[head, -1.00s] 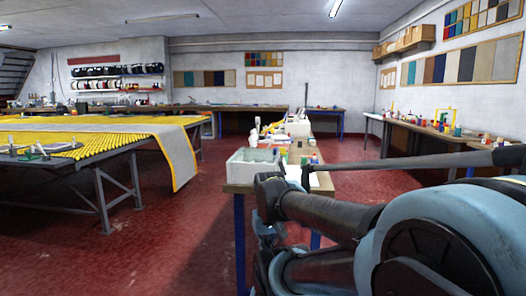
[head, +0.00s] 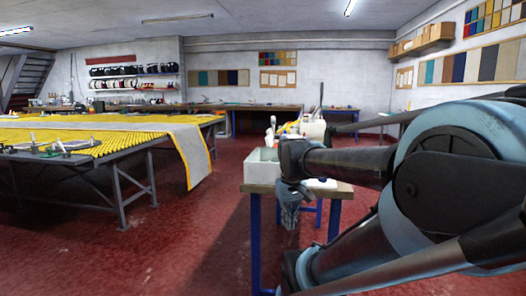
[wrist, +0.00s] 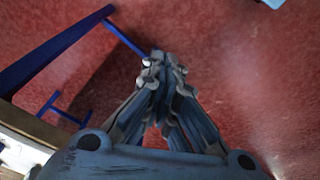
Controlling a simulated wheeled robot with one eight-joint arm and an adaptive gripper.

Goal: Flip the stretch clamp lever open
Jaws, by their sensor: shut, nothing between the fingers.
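Small clamp-like pieces with upright levers (head: 62,147) stand on the near-left edge of the yellow-topped table in the head view. They are too small to tell which is the stretch clamp or how its lever lies. My gripper (wrist: 163,65) is shut and empty in the wrist view, its fingertips together above the red floor. In the head view my gripper (head: 290,212) hangs down in front of the small bench, well to the right of the yellow table and apart from the clamps. The wrist view does not show the clamps.
The yellow-topped table (head: 105,146) carries a grey rug (head: 193,150) with yellow edging that hangs over its right end. Red floor (head: 185,235) is clear between table and bench.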

